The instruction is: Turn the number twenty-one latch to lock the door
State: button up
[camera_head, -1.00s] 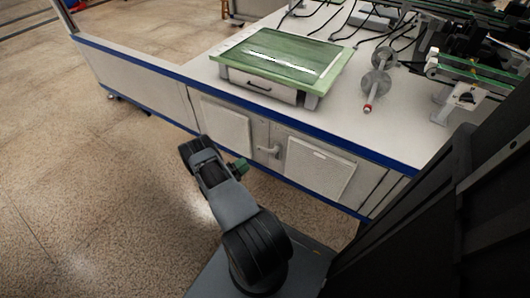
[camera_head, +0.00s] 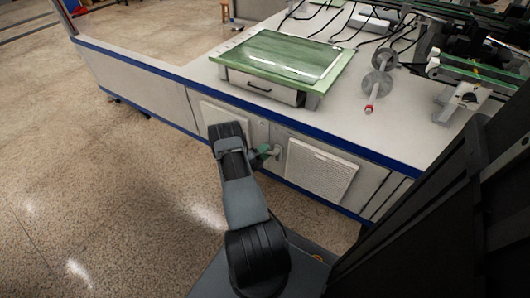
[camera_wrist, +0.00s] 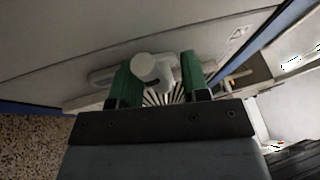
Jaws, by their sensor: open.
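The latch (camera_head: 278,151) is a light grey handle on the front of the white cabinet, between two raised panels. In the wrist view the latch (camera_wrist: 148,68) shows as a round knob on a flat bar. No number twenty-one is readable on it. My gripper (camera_head: 264,152) has green fingers and is at the latch in the head view. In the wrist view my gripper (camera_wrist: 159,76) is open, with one finger on each side of the knob; I cannot tell whether either touches it. The cabinet door (camera_wrist: 60,55) fills the upper left there, and its seams are unclear.
A louvred panel (camera_head: 320,172) is right of the latch. The blue-edged bench top (camera_head: 335,120) overhangs the cabinet front and carries a green plate (camera_head: 285,55) over a drawer (camera_head: 262,87). A small label (camera_wrist: 238,34) is near the blue edge. Open floor (camera_head: 90,190) lies left.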

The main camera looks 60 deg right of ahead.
grip_shut()
dwell(0.3)
